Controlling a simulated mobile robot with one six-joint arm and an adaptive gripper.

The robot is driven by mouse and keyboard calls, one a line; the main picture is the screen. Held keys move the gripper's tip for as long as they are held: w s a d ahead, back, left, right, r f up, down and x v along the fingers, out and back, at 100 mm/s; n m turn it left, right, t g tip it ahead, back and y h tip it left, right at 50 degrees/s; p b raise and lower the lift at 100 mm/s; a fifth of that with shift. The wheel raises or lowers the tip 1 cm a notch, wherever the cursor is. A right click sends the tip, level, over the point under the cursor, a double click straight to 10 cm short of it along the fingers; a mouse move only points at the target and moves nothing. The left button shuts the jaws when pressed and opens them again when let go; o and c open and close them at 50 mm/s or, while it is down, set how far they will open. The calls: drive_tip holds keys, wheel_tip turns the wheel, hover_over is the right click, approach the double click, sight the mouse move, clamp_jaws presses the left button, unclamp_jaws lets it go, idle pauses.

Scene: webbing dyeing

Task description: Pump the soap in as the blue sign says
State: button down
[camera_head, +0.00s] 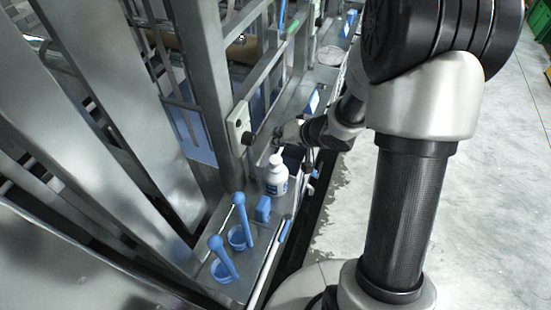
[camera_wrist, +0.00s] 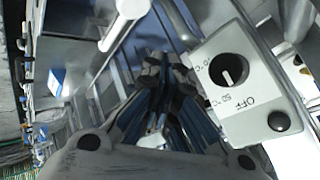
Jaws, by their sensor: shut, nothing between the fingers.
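A white pump bottle (camera_head: 276,178) with a blue label stands upright on the metal ledge in the head view, its pump head on top. My gripper (camera_head: 278,138) is just beyond the pump head in the picture, near the grey control box; I cannot tell whether it touches either. In the wrist view my gripper (camera_wrist: 165,62) is shut and empty, with its fingers close together. A blue-and-white sign (camera_head: 312,101) stands farther along the ledge. A blue-and-white panel also shows in the wrist view (camera_wrist: 57,82). Any writing on them is too small to read.
The control box (camera_head: 239,124) has a dark knob and shows at the right in the wrist view (camera_wrist: 235,80). Metal frames crowd the left; open floor (camera_head: 480,220) lies right.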

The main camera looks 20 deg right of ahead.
idle(0.5)
wheel_tip(320, 180, up, 4)
drive_tip(key=p, duration=0.6)
drive_tip(key=shift+f, duration=0.1)
drive_tip(key=shift+f, duration=0.1)
drive_tip(key=b, duration=0.8)
hover_over(278, 158)
wheel_tip(278, 158, down, 7)
drive_tip(key=shift+f, duration=0.1)
drive_tip(key=shift+f+b, duration=0.4)
drive_tip(key=shift+f, duration=0.35)
drive_tip(key=shift+f, duration=0.4)
